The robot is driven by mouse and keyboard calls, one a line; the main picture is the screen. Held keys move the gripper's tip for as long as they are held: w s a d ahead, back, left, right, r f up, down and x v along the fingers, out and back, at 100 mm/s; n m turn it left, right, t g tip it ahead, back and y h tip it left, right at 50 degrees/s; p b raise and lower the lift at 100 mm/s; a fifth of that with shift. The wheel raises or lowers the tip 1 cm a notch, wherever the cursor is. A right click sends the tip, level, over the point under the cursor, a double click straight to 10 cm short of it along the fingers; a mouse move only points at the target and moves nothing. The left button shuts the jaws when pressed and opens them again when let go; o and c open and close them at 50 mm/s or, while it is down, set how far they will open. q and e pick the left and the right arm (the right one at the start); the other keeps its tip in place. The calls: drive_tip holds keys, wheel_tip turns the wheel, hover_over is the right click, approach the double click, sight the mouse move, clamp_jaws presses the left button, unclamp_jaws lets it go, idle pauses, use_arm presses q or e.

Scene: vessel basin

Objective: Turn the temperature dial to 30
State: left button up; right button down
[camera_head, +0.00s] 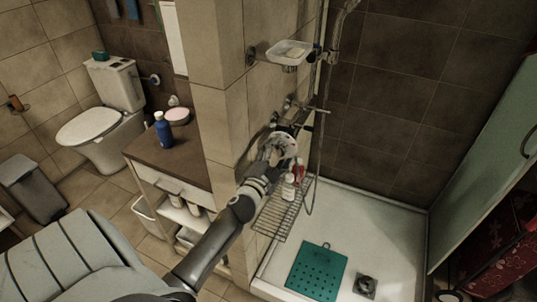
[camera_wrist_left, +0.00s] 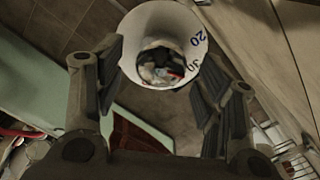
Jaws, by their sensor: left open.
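The temperature dial is a white round ring with a dark, shiny centre. It sits in the upper middle of the left wrist view (camera_wrist_left: 138,25), with a blue "20" and a dark number, perhaps "30", on its right side. In the head view the dial (camera_head: 285,142) is on the shower wall below the taps. My left gripper (camera_head: 272,150) is at the dial and open. In the left wrist view its dark fingers (camera_wrist_left: 160,78) stand on either side of the dial; whether they touch it is unclear. My right gripper is not in view.
A wire rack (camera_head: 277,218) with bottles (camera_head: 289,187) hangs just below the dial. Taps (camera_head: 303,108), a soap dish (camera_head: 286,53) and a shower hose (camera_head: 318,150) are close by. A green mat (camera_head: 316,272) lies on the white shower tray (camera_head: 385,225). A cabinet (camera_head: 150,150) stands left of the wall.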

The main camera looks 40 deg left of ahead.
use_arm(q)
drive_tip(key=v, duration=1.1)
drive_tip(key=shift+a, duration=0.1)
